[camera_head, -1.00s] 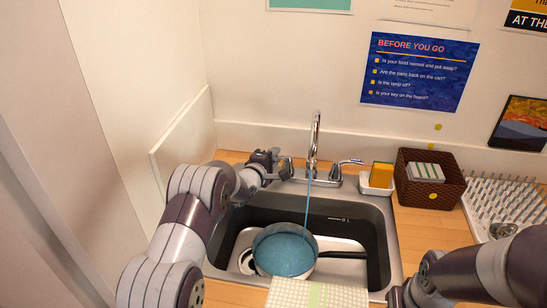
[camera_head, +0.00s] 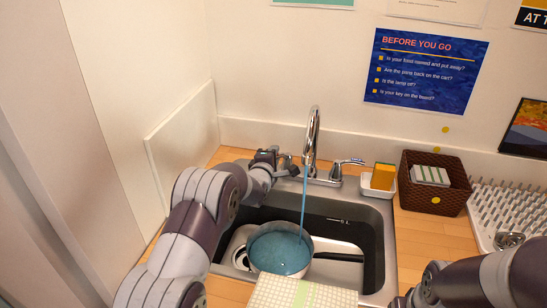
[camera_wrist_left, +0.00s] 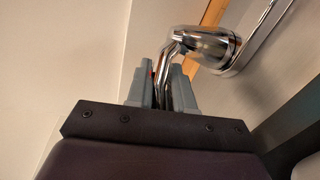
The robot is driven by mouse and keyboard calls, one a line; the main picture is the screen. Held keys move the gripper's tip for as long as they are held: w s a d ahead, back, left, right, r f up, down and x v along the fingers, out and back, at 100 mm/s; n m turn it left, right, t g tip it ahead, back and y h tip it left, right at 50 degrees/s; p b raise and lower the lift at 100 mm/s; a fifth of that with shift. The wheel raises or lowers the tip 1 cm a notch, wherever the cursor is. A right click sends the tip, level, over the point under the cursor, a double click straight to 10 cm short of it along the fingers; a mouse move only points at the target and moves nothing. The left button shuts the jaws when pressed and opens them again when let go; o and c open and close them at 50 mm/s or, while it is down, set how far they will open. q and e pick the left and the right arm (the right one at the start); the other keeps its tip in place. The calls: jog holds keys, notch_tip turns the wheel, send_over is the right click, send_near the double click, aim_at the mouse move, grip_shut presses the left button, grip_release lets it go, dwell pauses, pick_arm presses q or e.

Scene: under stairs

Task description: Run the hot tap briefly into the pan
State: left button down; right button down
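The chrome faucet (camera_head: 311,135) stands behind the sink, and a blue stream of water (camera_head: 304,205) runs from its spout into the pan. The pan (camera_head: 312,266) sits in the sink basin with its dark handle pointing right, and blue water (camera_head: 279,252) covers its inside. My left gripper (camera_head: 272,158) is at the left tap lever. In the left wrist view, its grey fingers (camera_wrist_left: 163,90) are closed around the chrome lever (camera_wrist_left: 178,50), with a bit of red beside it. The right tap lever (camera_head: 350,162) is free. My right gripper (camera_head: 405,300) is partly cut off at the bottom edge.
A sponge (camera_head: 383,176) in a white dish, a brown basket (camera_head: 433,200) and a white drying rack (camera_head: 490,218) stand right of the sink (camera_head: 388,255). A checked cloth (camera_head: 300,293) lies at the sink's front edge. A wall panel is close on the left.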

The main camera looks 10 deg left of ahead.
pick_arm(q)
jog(key=c, duration=1.1)
grip_release()
jog(key=shift+d, duration=0.15)
pick_arm(e)
jog(key=shift+d, duration=0.1)
pick_arm(q)
jog(key=shift+s, duration=0.1)
pick_arm(e)
jog(key=shift+r, duration=0.1)
notch_tip(320, 180, up, 2)
jog(key=shift+r+p, duration=0.2)
jog(key=shift+p, duration=1.05)
pick_arm(q)
jog(key=s+a+r, duration=0.1)
jog(key=s+r, duration=0.1)
jog(key=s, duration=1)
jog(key=shift+s, duration=0.15)
